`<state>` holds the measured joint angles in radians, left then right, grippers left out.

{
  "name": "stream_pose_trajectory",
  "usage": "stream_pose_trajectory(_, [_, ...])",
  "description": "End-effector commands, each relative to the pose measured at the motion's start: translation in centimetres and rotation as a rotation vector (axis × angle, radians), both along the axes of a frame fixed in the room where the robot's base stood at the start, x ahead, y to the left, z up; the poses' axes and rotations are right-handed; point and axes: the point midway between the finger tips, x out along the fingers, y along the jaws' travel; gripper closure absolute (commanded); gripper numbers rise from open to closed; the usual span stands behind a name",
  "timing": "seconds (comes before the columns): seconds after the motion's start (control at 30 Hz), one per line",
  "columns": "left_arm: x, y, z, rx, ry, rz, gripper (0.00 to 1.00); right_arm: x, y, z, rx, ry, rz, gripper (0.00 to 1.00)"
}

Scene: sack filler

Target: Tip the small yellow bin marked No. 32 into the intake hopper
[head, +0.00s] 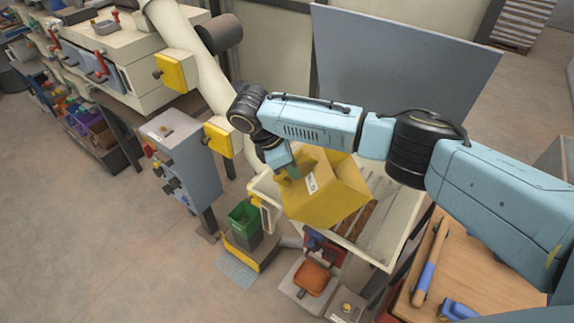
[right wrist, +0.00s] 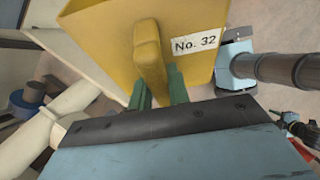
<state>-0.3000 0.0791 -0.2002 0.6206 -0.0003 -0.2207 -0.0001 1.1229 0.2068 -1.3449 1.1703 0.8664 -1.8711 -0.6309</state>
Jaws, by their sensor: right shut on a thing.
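The yellow bin (head: 335,196) is held up in the middle of the head view. Its white label reads No. 32 in the right wrist view, where the bin (right wrist: 100,30) fills the top. My right gripper (head: 287,172) is shut on the bin's yellow handle, with its green fingers (right wrist: 158,92) on either side of it. The bin looks tilted and is over a cream open-topped trough (head: 405,225) with bars inside, which looks like the intake hopper. The bin hides part of the trough. I cannot see what the bin holds. My left gripper is not in view.
A grey control box (head: 183,160) on a post stands left of the trough. A green container (head: 245,214) and an orange-brown pan (head: 312,278) on a scale are in front. A wooden bench (head: 480,275) with tools is at right. Open floor lies at lower left.

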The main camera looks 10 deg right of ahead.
Motion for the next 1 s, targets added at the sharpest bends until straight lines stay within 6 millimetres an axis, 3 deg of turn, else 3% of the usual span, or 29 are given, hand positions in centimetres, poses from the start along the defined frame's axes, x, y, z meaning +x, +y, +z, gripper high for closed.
stream_pose_trajectory(0.27, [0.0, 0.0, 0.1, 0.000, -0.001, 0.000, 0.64, -0.1, -2.5, 2.0, 0.270, -0.016, -0.002, 1.00])
stream_pose_trajectory(0.67, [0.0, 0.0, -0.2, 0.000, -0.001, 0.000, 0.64, -0.3, -6.7, 1.4, 0.555, -0.027, -0.003, 1.00])
stream_pose_trajectory(0.87, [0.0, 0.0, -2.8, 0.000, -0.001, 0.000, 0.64, -0.3, -8.3, 1.0, 0.669, -0.034, 0.000, 1.00])
stream_pose_trajectory(1.0, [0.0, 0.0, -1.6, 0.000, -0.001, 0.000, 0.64, -0.4, -9.8, 2.0, 0.746, -0.034, -0.003, 1.00])
